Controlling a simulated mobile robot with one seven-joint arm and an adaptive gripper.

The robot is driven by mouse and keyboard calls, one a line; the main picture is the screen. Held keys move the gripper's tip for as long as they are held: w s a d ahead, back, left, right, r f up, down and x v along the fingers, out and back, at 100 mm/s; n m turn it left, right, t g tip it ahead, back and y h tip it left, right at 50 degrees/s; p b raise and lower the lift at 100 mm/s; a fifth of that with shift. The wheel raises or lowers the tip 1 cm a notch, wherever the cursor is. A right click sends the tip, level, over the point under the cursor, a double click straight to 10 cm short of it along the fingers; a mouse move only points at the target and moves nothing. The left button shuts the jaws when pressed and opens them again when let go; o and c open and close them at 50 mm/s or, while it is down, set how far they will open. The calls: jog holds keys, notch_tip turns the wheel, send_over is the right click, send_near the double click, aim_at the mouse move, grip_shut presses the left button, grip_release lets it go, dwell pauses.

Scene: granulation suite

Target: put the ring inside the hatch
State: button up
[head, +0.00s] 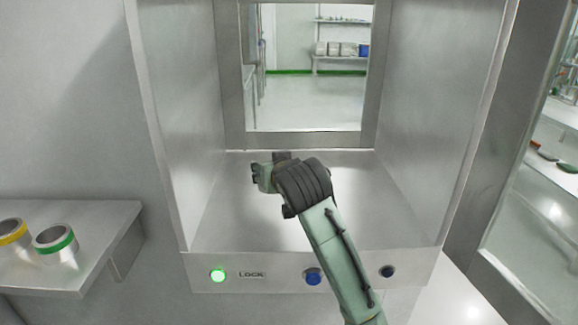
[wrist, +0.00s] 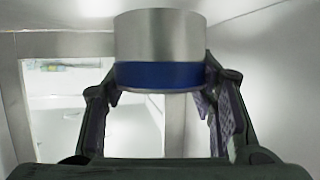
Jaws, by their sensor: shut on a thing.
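A metal ring with a blue band (wrist: 160,50) shows in the wrist view between the two fingers of my gripper (wrist: 160,95). My gripper is shut on it. In the head view my gripper (head: 262,175) is inside the open steel hatch (head: 215,225), above its floor and near the back window. The blue-banded ring is hidden in the head view behind my gripper and wrist. I cannot tell from these views whether the ring touches the hatch floor.
A shelf (head: 90,215) at the left holds a yellow-banded ring (head: 12,233) and a green-banded ring (head: 55,240). The hatch front has a lit green lamp (head: 217,275), a blue button (head: 313,277) and a dark button (head: 387,271). The hatch floor beside my arm is clear.

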jog(key=w+p, duration=0.1)
jog(key=w, duration=0.2)
jog(key=w+d+p, duration=0.1)
jog(key=w, duration=0.3)
jog(key=w+d+p, duration=0.1)
jog(key=w, duration=0.3)
jog(key=shift+d+f, duration=0.25)
jog(key=shift+f, duration=0.15)
jog(key=f+p, duration=0.2)
jog(key=f, duration=0.1)
jog(key=shift+w+f, duration=0.1)
jog(key=shift+w, duration=0.1)
jog(key=shift+f, duration=0.25)
jog(key=shift+f, duration=0.2)
jog(key=o, duration=1.3)
jog(key=shift+o, duration=0.2)
